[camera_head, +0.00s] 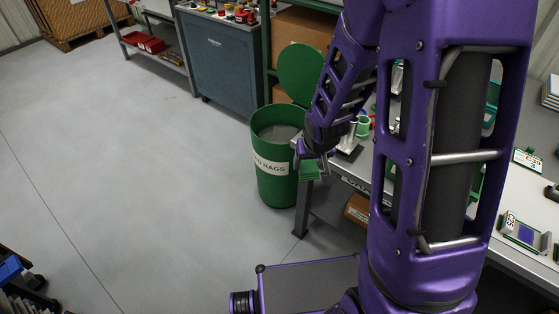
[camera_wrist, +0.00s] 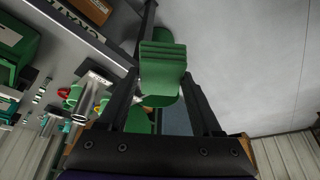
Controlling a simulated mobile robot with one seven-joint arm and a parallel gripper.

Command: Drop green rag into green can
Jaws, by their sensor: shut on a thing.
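The green rag (camera_head: 310,171) hangs folded from my gripper (camera_head: 316,160), which is shut on it. In the wrist view the rag (camera_wrist: 161,68) sits between the two dark fingers of my gripper (camera_wrist: 163,85). The green can (camera_head: 272,181) stands on the floor at the end of the bench, with a white label ending in "RAGS". Its round lid (camera_head: 301,72) is raised at the back and its mouth is open. In the head view the rag is at the can's right side, near the bench corner. Its height against the rim is hard to tell.
The workbench (camera_head: 345,172) with several small parts is at the right. A blue cabinet (camera_head: 220,62) with items on top and a shelf with a cardboard box (camera_head: 302,30) stand behind the can. The floor (camera_head: 130,170) to the left is clear.

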